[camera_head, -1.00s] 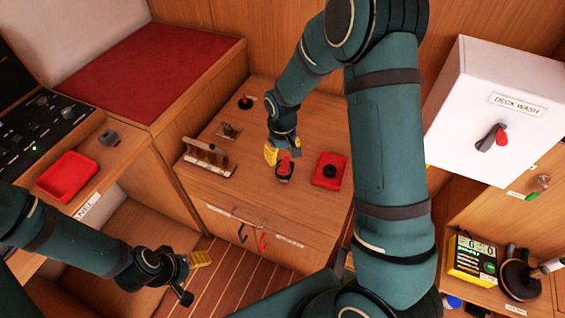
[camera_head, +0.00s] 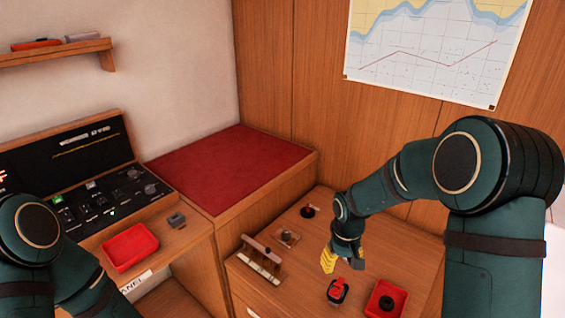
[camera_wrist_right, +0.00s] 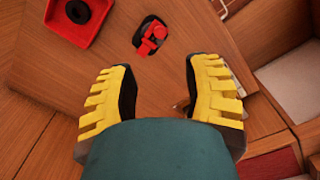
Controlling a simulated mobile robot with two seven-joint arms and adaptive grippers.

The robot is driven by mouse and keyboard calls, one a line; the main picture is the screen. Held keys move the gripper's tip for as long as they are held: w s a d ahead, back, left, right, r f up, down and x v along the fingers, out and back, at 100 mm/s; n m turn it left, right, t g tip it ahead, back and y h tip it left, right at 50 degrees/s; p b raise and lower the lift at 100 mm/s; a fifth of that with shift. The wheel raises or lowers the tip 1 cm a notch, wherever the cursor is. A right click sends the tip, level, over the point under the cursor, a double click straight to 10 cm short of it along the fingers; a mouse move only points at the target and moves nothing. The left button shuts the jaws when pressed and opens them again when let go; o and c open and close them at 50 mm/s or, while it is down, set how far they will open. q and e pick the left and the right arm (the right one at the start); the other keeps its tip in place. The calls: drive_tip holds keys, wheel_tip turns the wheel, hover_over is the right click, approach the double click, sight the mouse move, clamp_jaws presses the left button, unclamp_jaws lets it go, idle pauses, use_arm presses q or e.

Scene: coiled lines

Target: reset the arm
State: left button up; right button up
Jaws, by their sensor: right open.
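My right gripper (camera_head: 329,260) hangs over the wooden cabinet top, its yellow fingers pointing down. In the right wrist view the two yellow fingers (camera_wrist_right: 162,100) stand wide apart with nothing between them. A small black item with a red top (camera_head: 338,291) sits on the cabinet top just below and right of the fingers; it also shows beyond the fingertips in the right wrist view (camera_wrist_right: 150,36). My left arm shows at the left edge, but its gripper is out of view.
A red tray (camera_head: 369,304) with a black round piece stands at right on the cabinet top (camera_head: 310,265). A wooden rack (camera_head: 260,262) stands at its left. Another red tray (camera_head: 131,247) lies by the control panel (camera_head: 110,192). A red cushion (camera_head: 230,170) lies behind.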

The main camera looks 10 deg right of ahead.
drive_tip(key=s+a+f+m+t+y, duration=0.1)
drive_tip(key=s+a+f+y, duration=0.3)
drive_tip(key=s+a+f, duration=1)
drive_tip(key=s+f+m, duration=0.1)
drive_tip(key=s+f, duration=0.1)
drive_tip(key=shift+s+m, duration=0.35)
drive_tip(key=shift+m, duration=0.05)
